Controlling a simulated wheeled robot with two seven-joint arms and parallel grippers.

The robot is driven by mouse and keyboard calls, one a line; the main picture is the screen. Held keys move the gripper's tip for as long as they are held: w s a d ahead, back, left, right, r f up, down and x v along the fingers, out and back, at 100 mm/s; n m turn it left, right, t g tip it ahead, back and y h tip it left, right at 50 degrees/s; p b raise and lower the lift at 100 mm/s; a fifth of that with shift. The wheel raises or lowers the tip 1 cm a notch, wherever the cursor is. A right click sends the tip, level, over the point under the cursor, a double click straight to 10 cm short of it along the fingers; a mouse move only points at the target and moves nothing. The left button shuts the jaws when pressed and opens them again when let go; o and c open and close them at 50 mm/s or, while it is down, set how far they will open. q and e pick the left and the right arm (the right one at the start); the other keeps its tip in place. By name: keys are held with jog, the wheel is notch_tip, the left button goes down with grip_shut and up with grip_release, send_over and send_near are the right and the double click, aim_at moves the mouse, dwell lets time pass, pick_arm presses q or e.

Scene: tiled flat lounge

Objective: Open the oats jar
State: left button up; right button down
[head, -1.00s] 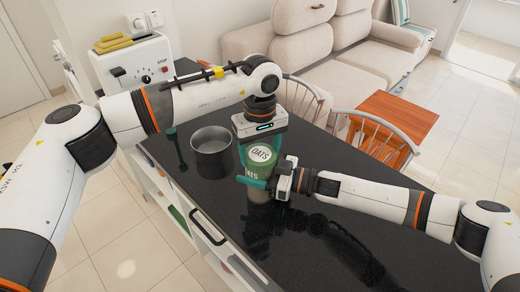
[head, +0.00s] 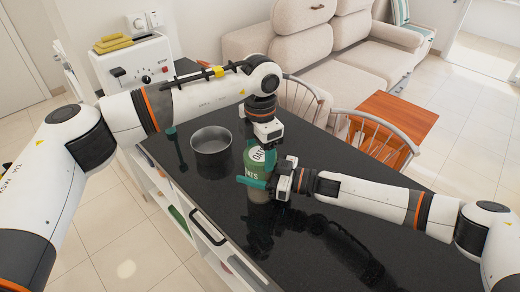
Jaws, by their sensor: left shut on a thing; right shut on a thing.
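My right gripper (head: 268,181) comes in from the right and is shut on the jar body just under the lid. Its near teal finger crosses the front of the jar. The far fingers and the join between lid and jar are partly hidden.
A dark metal pot (head: 211,147) stands on the black counter (head: 330,225) just left of the jar. A white appliance (head: 137,65) is at the back left. Chairs (head: 372,140) line the far edge. The counter's front right is clear.

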pick_arm(q)
jog(key=o, duration=1.1)
jog(key=shift+r, duration=2.3)
jog(key=shift+c, duration=0.4)
notch_tip(320, 180, up, 3)
jog(key=m, duration=0.5)
jog(key=shift+m, duration=0.3)
jog(key=shift+f, duration=0.45)
notch_tip(320, 180, down, 7)
jog(key=shift+r, duration=0.1)
